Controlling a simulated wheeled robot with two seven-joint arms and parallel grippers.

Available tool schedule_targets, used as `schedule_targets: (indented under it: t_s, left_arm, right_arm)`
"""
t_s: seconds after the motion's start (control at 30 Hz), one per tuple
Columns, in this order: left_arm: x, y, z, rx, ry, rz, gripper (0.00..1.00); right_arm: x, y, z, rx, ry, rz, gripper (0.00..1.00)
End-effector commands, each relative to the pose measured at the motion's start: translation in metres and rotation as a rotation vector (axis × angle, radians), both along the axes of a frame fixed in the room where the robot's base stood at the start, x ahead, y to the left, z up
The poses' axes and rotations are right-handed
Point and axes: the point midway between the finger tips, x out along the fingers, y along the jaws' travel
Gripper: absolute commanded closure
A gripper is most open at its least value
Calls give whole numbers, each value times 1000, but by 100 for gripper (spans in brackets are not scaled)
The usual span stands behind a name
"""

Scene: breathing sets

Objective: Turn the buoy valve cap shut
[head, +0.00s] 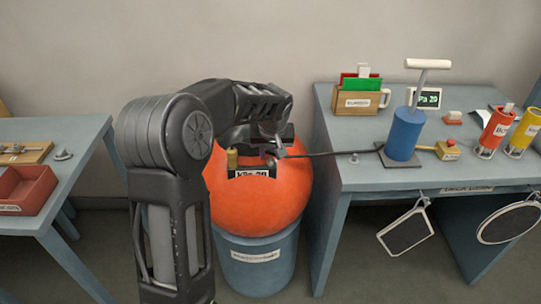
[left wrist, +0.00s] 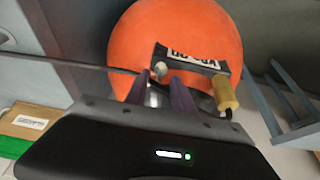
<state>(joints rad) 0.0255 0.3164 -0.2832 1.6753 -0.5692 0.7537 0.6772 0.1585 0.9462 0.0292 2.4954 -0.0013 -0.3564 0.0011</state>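The orange buoy (head: 262,205) rests on a blue drum (head: 258,262), and it fills the upper middle of the left wrist view (left wrist: 205,30). A dark gauge on it carries a white label (left wrist: 195,58). A small pale grey knob, which looks like the valve cap (left wrist: 160,68), sits at one end of the gauge. My left gripper (head: 273,152) is at the top of the buoy, its two dark fingers (left wrist: 161,80) on either side of the knob. A narrow gap shows between the fingers; whether they touch the knob is unclear. My right gripper is out of view.
A dark hose (head: 330,153) runs from the blue pump (head: 404,133) on the right table to the buoy. A brass cylinder (head: 232,158) stands beside the gauge. The left table holds a red tray (head: 24,190). Two framed panels (head: 405,231) hang from the right table.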

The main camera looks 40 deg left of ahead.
Motion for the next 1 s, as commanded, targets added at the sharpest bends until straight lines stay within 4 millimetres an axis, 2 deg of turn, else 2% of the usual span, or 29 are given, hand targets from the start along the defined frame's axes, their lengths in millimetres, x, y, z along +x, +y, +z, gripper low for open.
schedule_targets:
  t_s: [0.2, 0.5, 0.87, 1.0]
  left_arm:
    - [6, 5, -20, -1, 1, 0, 70]
    - [7, 6, -22, -1, -1, 0, 71]
    - [7, 6, -22, -1, -1, 0, 100]
    - [7, 6, -22, -1, -1, 0, 100]
  right_arm:
    - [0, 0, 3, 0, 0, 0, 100]
    - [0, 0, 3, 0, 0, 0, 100]
    - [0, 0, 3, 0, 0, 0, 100]
    - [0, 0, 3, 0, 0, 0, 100]
